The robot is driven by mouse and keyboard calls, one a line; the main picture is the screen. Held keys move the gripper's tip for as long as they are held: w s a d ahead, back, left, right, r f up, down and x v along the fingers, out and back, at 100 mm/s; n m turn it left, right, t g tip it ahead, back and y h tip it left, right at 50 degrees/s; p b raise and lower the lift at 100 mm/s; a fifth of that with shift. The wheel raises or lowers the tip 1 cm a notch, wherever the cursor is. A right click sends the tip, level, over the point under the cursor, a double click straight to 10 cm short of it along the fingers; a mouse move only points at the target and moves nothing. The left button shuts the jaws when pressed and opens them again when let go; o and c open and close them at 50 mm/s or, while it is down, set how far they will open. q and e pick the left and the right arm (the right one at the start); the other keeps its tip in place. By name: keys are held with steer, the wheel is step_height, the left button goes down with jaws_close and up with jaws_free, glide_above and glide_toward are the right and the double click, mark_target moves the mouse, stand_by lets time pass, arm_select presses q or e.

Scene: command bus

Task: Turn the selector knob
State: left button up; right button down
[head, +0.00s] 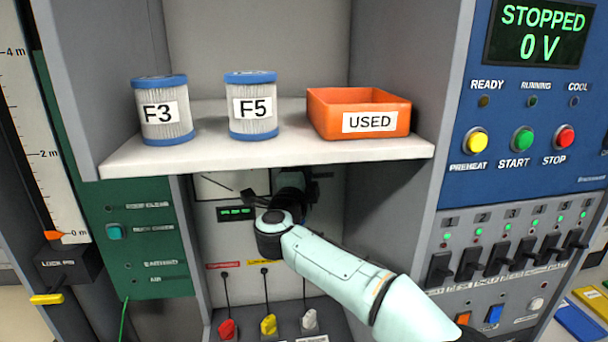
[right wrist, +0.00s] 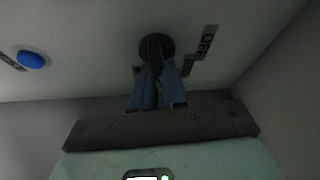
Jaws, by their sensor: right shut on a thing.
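The selector knob (right wrist: 156,44) is a dark round knob on a pale panel in the right wrist view, beside a label reading OFF (right wrist: 208,42). My right gripper (right wrist: 158,72) is shut on the knob, its two blue fingers close together on its front. In the head view my right arm reaches into the recess under the shelf, and its dark wrist (head: 290,190) hides the knob and the fingers. Which way the knob points is too dark to tell. My left gripper is not in view.
Above my arm, a white shelf (head: 270,150) holds filters F3 (head: 162,128) and F5 (head: 252,122) and an orange USED bin (head: 330,122). Red, yellow and white plugs (head: 268,325) stand below. A blue button (right wrist: 31,60) is left of the knob. Side walls bound the recess.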

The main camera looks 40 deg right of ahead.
steer(key=c, duration=1.2)
jaws_free()
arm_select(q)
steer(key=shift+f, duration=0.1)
arm_select(e)
steer(key=shift+o, duration=0.2)
steer(key=shift+a, duration=0.1)
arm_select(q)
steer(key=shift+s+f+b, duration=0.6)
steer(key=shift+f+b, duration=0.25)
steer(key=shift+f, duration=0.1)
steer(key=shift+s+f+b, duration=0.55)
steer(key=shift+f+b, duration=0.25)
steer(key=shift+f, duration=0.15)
arm_select(e)
steer(key=r+v, duration=0.1)
steer(key=v, duration=1.2)
steer(key=shift+f, duration=0.45)
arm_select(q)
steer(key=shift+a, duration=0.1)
arm_select(e)
steer(key=shift+f, duration=0.1)
